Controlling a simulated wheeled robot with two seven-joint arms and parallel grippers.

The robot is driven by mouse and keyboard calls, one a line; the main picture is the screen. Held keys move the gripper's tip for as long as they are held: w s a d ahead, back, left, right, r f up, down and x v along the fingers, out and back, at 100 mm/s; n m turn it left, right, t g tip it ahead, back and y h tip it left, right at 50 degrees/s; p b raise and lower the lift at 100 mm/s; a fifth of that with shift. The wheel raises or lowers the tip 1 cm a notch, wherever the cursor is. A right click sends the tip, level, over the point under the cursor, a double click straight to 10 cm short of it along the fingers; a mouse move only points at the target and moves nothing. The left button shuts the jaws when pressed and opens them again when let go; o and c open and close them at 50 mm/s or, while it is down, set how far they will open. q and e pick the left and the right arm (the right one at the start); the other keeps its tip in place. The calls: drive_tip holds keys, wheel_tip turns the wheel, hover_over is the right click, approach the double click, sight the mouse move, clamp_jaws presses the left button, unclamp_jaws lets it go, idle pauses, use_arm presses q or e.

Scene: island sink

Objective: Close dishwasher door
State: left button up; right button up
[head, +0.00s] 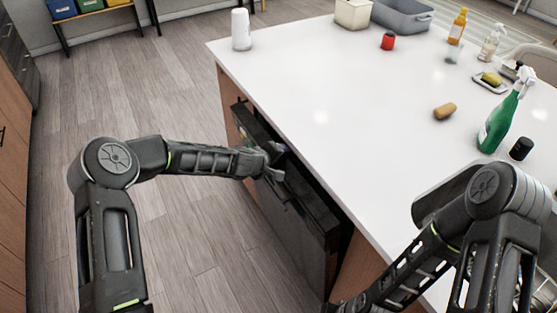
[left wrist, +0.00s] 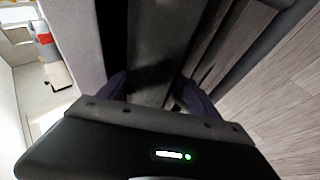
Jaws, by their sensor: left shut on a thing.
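The dark dishwasher door (head: 292,212) is on the side of the white-topped island. It stands close to upright, its top edge leaning a little out from under the counter, with a dark gap behind it. My left gripper (head: 275,165) is at the door's top edge and shut on it. In the left wrist view the fingers of my left gripper (left wrist: 155,88) sit on either side of the grey door panel (left wrist: 155,35). The exact finger contact is dark and hard to see. My right arm comes in at the lower right, and its gripper is out of view.
The white countertop (head: 330,120) holds a green spray bottle (head: 497,125), a brown oblong item (head: 444,111), a red can (head: 388,41) and a white roll (head: 241,29). The wooden floor (head: 120,100) left of the island is clear.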

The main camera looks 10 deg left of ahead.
use_arm(q)
drive_tip(key=shift+b+v, duration=0.7)
drive_tip(key=shift+v, duration=3.15)
drive_tip(key=shift+d, duration=0.1)
